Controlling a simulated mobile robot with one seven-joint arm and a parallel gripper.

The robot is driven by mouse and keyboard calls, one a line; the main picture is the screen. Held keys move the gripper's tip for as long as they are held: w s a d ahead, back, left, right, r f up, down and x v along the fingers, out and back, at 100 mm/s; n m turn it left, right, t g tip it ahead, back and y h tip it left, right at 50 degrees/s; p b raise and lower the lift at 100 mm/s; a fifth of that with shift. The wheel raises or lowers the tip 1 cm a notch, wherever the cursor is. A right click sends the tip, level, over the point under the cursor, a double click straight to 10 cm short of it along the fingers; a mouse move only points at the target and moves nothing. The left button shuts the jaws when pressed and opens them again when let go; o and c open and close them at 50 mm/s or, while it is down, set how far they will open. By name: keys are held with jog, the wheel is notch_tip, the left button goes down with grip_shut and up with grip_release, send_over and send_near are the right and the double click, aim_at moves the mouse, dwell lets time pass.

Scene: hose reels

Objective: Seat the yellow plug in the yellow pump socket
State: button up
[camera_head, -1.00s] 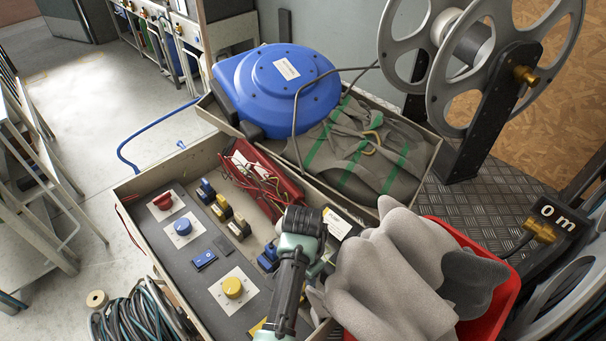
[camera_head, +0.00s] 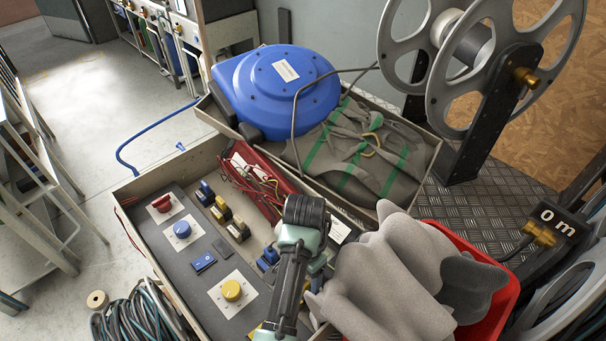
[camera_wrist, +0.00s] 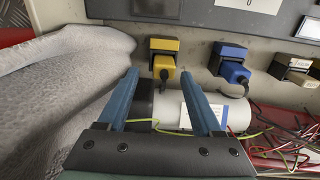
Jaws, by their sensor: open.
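In the wrist view a yellow plug (camera_wrist: 164,67) with a black cable sits at the underside of a yellow socket block (camera_wrist: 163,44) on the box wall. I cannot tell how deep it sits. My gripper (camera_wrist: 159,74) is open, its two blue fingers pointing toward the yellow plug, one tip on either side of it in the picture. Nothing is held.
A blue plug and socket (camera_wrist: 232,64) are to the right. A white cylinder (camera_wrist: 170,112) lies below the yellow plug. Loose wires (camera_wrist: 285,130) are at right. Grey cloth (camera_wrist: 70,85) crowds the left side, in a red bin (camera_head: 506,290) in the head view.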

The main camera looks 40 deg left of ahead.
notch_tip(320, 180, up, 8)
jog(key=shift+a+r, duration=0.2)
jog(key=shift+r, duration=0.05)
jog(key=w+d+r+t+y, duration=0.3)
jog(key=w+r+t, duration=0.4)
jog(key=w+r, duration=0.55)
jog(key=w+d+r+t, duration=0.2)
jog(key=d+r+t, duration=0.1)
jog(key=r, duration=0.5)
jog(key=w+d+r+t, duration=0.2)
jog(key=d+r+t, duration=0.1)
jog(key=r, duration=0.4)
jog(key=s+d+r+n+t+h, duration=0.1)
jog(key=s+d+r+t, duration=0.25)
jog(key=r, duration=0.65)
jog(key=s+d+r+t, duration=0.2)
jog(key=d+r+t, duration=0.3)
jog(key=r, duration=0.5)
jog(key=s+d+r+t+h, duration=0.1)
jog(key=s+d+r+t, duration=0.1)
jog(key=s+r, duration=0.4)
jog(key=s+d+r+t+h, duration=0.1)
jog(key=s+d+r+t, duration=0.1)
jog(key=s+r+t, duration=0.2)
jog(key=shift+s+r+n, duration=0.3)
jog(key=shift+s+r, duration=0.65)
jog(key=shift+s, duration=0.2)
